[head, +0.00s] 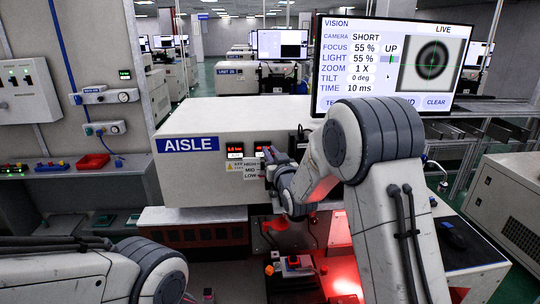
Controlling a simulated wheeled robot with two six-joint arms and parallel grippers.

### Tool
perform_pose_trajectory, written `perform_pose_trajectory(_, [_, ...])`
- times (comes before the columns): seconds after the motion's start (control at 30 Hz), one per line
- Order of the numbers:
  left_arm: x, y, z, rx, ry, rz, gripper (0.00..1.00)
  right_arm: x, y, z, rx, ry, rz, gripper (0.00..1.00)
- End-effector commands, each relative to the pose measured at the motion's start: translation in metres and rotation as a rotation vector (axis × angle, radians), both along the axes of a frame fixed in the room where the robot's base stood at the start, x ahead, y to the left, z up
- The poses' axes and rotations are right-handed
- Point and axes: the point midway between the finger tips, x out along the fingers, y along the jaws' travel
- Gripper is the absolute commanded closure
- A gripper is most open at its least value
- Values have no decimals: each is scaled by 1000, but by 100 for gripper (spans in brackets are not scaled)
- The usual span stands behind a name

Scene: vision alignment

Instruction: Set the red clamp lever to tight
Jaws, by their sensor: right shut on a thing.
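My right gripper (270,160) is at the front panel of the white AISLE machine, beside the HIGH, MID and LOW labels (251,169). It is shut on a small control there, which the fingers mostly hide. A small red-topped part (293,261), possibly the red clamp lever, sits on a fixture in the lower middle, below and apart from the right gripper. Its setting is too small to read. My left arm crosses the lower left, and its gripper is not in view.
The AISLE machine (185,175) fills the middle. A VISION monitor (385,65) stands above my right arm, showing a ringed target with a crosshair. A red-lit area (342,275) lies beside the fixture. A mouse (452,233) lies at right. A red tray (92,162) is on the left shelf.

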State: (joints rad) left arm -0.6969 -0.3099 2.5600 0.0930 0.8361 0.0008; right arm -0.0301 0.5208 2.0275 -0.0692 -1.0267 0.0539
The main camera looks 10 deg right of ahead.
Motion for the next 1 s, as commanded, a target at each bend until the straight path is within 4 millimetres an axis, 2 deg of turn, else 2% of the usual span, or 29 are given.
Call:
perform_pose_trajectory(0.03, [0, 0, 0, 0, 0, 0, 100, 0, -1, 0, 1, 1, -2, 81])
perform_pose_trajectory(0.1, [0, 0, 0, 0, 0, 0, 100, 0, -1, 0, 1, 1, -2, 56])
perform_pose_trajectory(0.4, [0, 0, 0, 0, 0, 0, 100, 0, 0, 0, 0, 0, -1, 56])
perform_pose_trajectory(0.53, [0, 0, -6, 0, 0, 0, 100, -8, -1, -2, 0, 0, -1, 56])
perform_pose_trajectory(0.8, [0, 0, -31, 0, 0, -1, 100, -59, -6, -6, 0, -2, -2, 56])
perform_pose_trajectory(1.0, [0, 0, -41, 0, 0, -1, 100, -91, -9, -6, 0, -1, -2, 56])
